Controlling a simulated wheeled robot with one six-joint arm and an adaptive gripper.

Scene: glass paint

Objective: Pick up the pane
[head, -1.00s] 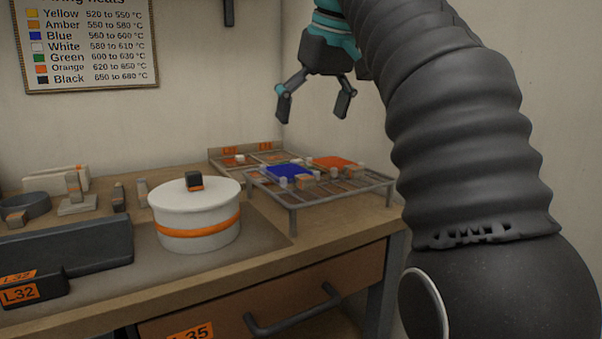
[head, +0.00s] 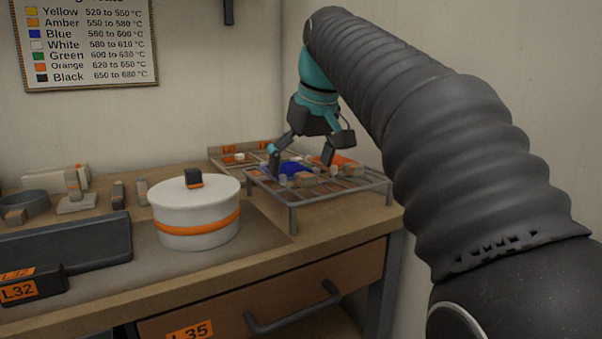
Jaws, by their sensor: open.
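A blue pane (head: 291,168) lies on the raised wire rack at the right of the bench. An orange pane (head: 347,161) lies on the same rack, farther right, partly hidden behind a finger. My gripper (head: 301,167) points down over the rack with its fingers spread. Its left finger is at the left edge of the blue pane, and its right finger is between the two panes. Nothing is held. I cannot tell whether the fingertips touch the rack or a pane. The task does not say which pane is meant.
The wire rack (head: 340,193) also carries small pale and brown blocks around the panes. A lower rack stands behind it. A white lidded pot (head: 196,218) stands to the left. A dark tray (head: 75,247) and small tools lie farther left.

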